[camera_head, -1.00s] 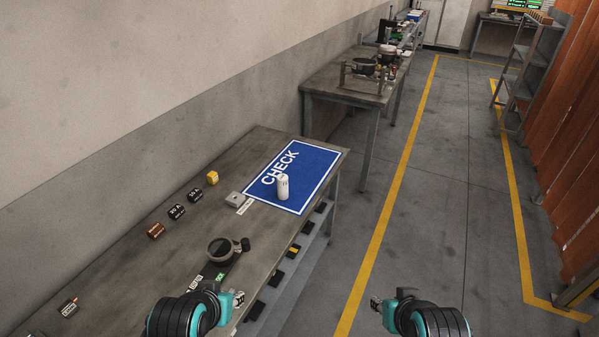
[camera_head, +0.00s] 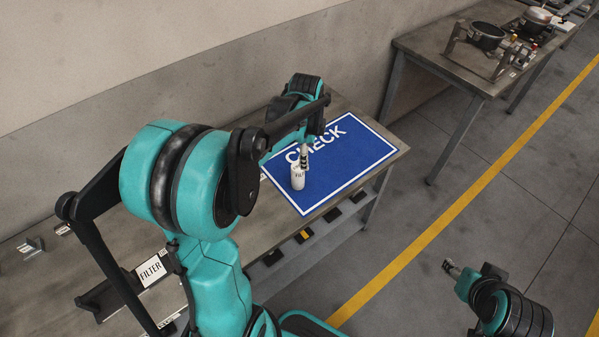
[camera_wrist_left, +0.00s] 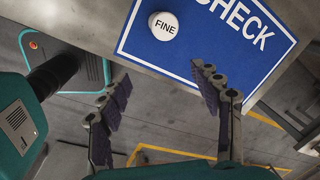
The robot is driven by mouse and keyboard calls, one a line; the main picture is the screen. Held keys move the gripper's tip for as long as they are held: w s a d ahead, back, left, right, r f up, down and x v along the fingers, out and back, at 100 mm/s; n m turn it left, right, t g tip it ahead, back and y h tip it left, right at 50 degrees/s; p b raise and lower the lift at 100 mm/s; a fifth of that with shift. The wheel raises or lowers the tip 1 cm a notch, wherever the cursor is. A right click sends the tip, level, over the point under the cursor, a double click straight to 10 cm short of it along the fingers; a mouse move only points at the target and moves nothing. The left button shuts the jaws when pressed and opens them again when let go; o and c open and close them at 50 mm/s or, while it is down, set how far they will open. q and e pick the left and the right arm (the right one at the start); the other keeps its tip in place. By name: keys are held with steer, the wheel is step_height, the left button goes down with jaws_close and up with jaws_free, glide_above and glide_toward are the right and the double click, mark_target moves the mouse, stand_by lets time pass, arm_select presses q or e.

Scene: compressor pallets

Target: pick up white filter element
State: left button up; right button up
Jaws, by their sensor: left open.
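The white filter element (camera_head: 297,179) stands upright on the blue CHECK mat (camera_head: 345,168) near its left part. In the left wrist view its round white top (camera_wrist_left: 164,26) reads FINE. My left gripper (camera_head: 304,156) is right by the filter's top in the head view. In the left wrist view the fingers of my left gripper (camera_wrist_left: 163,84) are spread apart and empty, and the filter is beyond the fingertips, not between them. My right gripper (camera_head: 452,268) is over the floor at the right, away from the table; its fingers are too small to read.
The mat lies on a grey workbench (camera_head: 245,232). A FILTER label (camera_head: 151,270) and a dark holder (camera_head: 108,299) are at its front left. My left arm hides much of the bench. A second table (camera_head: 440,62) with metal parts stands behind.

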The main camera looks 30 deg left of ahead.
mark_target(297, 166)
arm_select(q)
steer(key=w+a+f+m, duration=0.1)
steer(key=a+f+m+g, duration=0.1)
steer(key=w+a+f+m, duration=0.1)
steer(key=a+f, duration=0.1)
steer(key=shift+w+f+m+p, duration=0.1)
steer(key=shift+w+m+p, duration=0.2)
steer(key=shift+w, duration=0.05)
steer(key=f, duration=0.3)
steer(key=shift+w+a+f+m+g+b, duration=0.1)
steer(key=shift+a+f+m+g+b, duration=0.1)
steer(key=shift+f+m+g+b, duration=0.15)
steer(key=f, duration=0.1)
steer(key=f+b, duration=0.1)
steer(key=f, duration=0.3)
steer(key=shift+s+a+b, duration=0.2)
steer(key=shift+s+b, duration=0.15)
steer(key=shift+b, duration=0.05)
steer(key=shift+r, duration=0.1)
steer(key=shift+c, duration=0.9)
steer(key=c, duration=1.1)
